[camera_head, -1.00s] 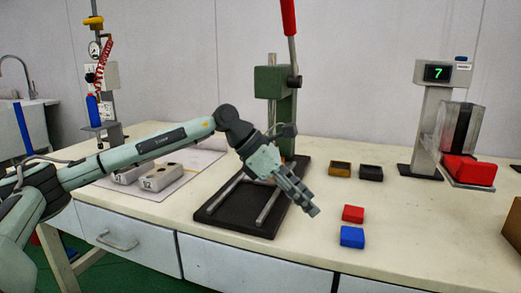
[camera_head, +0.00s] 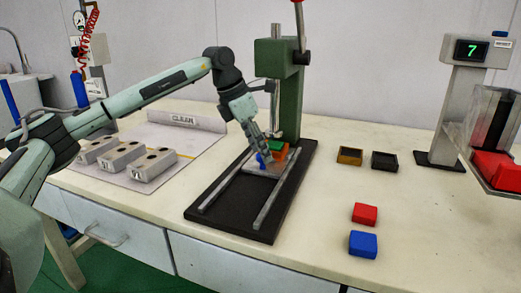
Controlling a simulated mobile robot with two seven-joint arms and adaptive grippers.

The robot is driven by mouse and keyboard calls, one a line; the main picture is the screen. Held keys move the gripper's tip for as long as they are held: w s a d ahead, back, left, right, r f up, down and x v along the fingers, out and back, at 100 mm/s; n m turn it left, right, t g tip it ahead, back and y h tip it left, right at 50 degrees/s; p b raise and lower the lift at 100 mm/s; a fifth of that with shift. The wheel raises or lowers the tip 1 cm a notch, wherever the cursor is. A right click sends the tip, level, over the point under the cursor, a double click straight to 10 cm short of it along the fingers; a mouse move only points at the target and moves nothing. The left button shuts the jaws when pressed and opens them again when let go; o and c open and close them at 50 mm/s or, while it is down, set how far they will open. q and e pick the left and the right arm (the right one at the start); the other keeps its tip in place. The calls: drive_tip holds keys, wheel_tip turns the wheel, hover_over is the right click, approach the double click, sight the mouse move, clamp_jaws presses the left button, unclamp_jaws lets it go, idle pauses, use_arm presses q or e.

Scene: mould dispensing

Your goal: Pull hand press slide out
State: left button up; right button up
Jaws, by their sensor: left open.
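The hand press (camera_head: 287,85) is green, with a red-tipped lever, and stands on a dark base (camera_head: 232,226) with two light rails (camera_head: 268,200). Its slide (camera_head: 262,168) is a light plate on the rails, under the press head. Green, orange and blue pieces sit on or at the slide. My left gripper (camera_head: 263,160) is open, pointing down at the front of the slide and partly covering it. I cannot tell whether it touches the slide. My right gripper does not show.
A yellow box (camera_head: 350,156) and a black box (camera_head: 384,161) stand right of the press. A red block (camera_head: 364,213) and a blue block (camera_head: 363,244) lie nearer the front. Grey moulds (camera_head: 146,170) lie on a CLEAN mat at left. A dispenser (camera_head: 459,110) stands at right.

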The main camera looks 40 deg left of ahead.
use_arm(q)
drive_tip(key=shift+w+f, duration=0.2)
drive_tip(key=shift+f, duration=0.2)
drive_tip(key=shift+c, duration=0.6)
clamp_jaws()
